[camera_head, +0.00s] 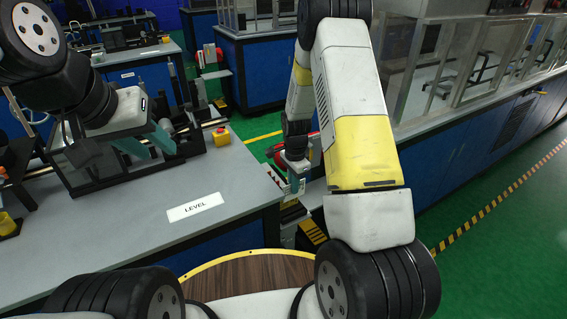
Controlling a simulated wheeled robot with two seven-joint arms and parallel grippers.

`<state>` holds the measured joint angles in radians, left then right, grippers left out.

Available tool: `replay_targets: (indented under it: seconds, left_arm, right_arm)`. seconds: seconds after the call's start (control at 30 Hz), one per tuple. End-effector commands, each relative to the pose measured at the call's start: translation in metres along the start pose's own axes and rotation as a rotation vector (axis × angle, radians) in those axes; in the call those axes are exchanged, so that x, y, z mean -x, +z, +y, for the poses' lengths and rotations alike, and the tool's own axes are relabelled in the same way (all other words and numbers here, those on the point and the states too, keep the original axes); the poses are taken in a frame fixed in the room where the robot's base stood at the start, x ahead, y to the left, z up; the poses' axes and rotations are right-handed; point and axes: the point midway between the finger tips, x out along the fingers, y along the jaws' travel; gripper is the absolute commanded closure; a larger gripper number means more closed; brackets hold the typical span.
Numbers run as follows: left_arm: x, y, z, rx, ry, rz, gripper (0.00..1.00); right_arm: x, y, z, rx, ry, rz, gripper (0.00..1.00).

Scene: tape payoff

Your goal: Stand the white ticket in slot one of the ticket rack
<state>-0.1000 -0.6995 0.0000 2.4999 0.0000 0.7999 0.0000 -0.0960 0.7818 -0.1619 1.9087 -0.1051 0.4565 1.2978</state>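A white card marked LEVEL (195,207) lies flat on the grey bench top; I cannot tell whether it is the ticket or a bench label. I cannot make out a ticket rack or its slot one. My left gripper (146,142) is over the bench at the left, beside a dark machine, with its two teal fingers apart and nothing visible between them. My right gripper (297,184) hangs low just past the bench's right edge, pointing down. It is small and partly hidden, so its opening and any held thing are unclear.
The grey bench (120,240) is clear around the card. A yellow box with a red button (221,136) stands near its far edge. Dark machinery (75,165) fills the bench's back left. A glazed blue counter (455,150) stands at the right, with green floor between.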

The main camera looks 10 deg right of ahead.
Motion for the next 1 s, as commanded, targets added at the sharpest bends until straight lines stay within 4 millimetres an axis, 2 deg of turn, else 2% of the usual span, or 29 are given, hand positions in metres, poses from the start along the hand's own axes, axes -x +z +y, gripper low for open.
replay_targets:
  seconds: [0.27, 1.0]
  left_arm:
    - [0.000, 0.000, 0.000, 0.000, 0.000, 0.001, 0.64]
    - [0.000, 0.000, 0.000, 0.000, 0.000, 0.000, 0.64]
  right_arm:
    - [-0.010, 0.000, 0.000, 0.000, 0.001, 0.000, 1.00]
    - [-0.063, 0.000, 0.001, 0.000, 0.002, -0.001, 1.00]
